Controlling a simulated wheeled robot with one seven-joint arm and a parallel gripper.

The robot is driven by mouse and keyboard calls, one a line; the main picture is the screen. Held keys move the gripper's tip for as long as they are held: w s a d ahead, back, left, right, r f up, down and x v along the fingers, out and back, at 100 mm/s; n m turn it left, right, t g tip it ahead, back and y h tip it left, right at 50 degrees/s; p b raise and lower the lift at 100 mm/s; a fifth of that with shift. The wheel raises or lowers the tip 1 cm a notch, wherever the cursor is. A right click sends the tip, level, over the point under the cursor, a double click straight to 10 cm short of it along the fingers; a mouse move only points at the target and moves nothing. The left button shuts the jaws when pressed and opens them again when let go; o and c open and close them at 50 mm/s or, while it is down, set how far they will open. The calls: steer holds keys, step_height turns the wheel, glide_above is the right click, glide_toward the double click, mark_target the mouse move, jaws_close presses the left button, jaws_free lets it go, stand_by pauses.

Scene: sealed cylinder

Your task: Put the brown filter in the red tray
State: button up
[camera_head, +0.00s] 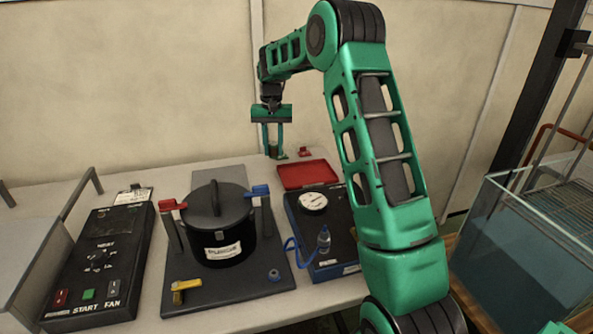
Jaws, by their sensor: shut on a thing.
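My gripper (275,152) hangs fingers-down at the back of the table, a little left of the red tray and above the table top. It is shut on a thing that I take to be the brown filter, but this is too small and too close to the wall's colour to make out. I see no brown filter elsewhere. The red tray (307,174) is shallow and lies at the back of the table, behind the black unit with the dial. Its inside looks empty.
A black lidded pot (217,226) stands on a dark plate between red and blue clamps. A black unit with a dial (327,230) is on its right, a control panel (98,263) on its left. A glass tank (523,250) stands at far right.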

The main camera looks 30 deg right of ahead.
steer(key=s+d+f, duration=0.1)
steer(key=d, duration=0.1)
steer(key=s+d+f, duration=0.1)
steer(key=d+f, duration=0.1)
steer(key=s+d+f, duration=0.1)
steer(key=d, duration=0.2)
steer(key=shift+f, duration=0.35)
steer(key=shift+s+d+f, duration=0.1)
steer(key=shift+f, duration=1.95)
steer(key=o, duration=1.1)
steer(key=shift+c, duration=0.2)
